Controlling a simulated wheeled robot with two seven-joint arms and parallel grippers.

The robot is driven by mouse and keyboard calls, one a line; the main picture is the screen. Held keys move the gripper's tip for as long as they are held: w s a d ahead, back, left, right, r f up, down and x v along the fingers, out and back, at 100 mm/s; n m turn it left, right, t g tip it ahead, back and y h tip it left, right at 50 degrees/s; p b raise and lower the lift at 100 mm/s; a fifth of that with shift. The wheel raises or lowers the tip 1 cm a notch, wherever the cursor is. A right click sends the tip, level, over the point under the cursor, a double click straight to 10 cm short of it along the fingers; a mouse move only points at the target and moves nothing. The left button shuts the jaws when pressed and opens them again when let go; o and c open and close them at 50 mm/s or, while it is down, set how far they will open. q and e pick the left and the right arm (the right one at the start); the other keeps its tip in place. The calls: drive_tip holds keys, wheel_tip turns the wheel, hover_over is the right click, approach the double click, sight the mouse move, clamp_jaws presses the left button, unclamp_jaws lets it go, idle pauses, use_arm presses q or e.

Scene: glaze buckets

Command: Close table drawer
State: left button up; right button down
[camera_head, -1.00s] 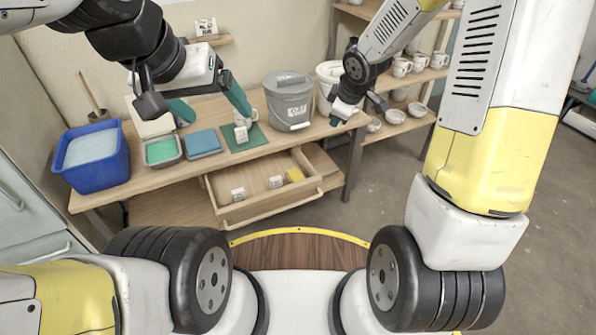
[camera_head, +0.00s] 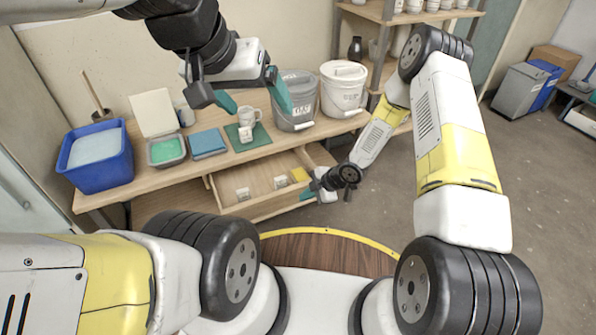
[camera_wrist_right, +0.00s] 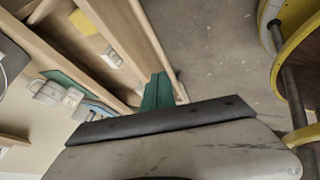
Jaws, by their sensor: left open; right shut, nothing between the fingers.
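The wooden table drawer (camera_head: 262,207) is pulled out below the table top. It holds small white labelled items (camera_head: 243,194) and a yellow block (camera_head: 299,175). My right gripper (camera_head: 308,190) is shut and empty, low at the right end of the drawer front. In the right wrist view its teal fingers (camera_wrist_right: 157,92) lie close against the drawer front (camera_wrist_right: 150,40); I cannot tell whether they touch. My left gripper (camera_head: 252,100) is open and empty above the table, in front of the mug (camera_head: 249,116) and the grey bucket (camera_head: 293,108).
The table (camera_head: 110,195) carries a blue tub (camera_head: 97,172), a green-filled tray (camera_head: 166,151), a blue book-like item (camera_head: 207,143), a green mat (camera_head: 262,140) and a white bucket (camera_head: 343,90). A shelf (camera_head: 400,12) stands behind right.

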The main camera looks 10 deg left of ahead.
sight(283, 198)
drive_tip(key=w+a+f, duration=0.2)
drive_tip(key=a+f, duration=0.1)
drive_tip(key=w+a+f, duration=0.1)
drive_tip(key=a+f, duration=0.1)
drive_tip(key=shift+w+a+f, duration=0.2)
drive_tip(key=shift+w, duration=0.15)
drive_tip(key=shift+w+a, duration=0.3)
drive_tip(key=shift+w, duration=0.1)
use_arm(q)
drive_tip(key=shift+w, duration=0.1)
use_arm(e)
drive_tip(key=shift+w, duration=0.1)
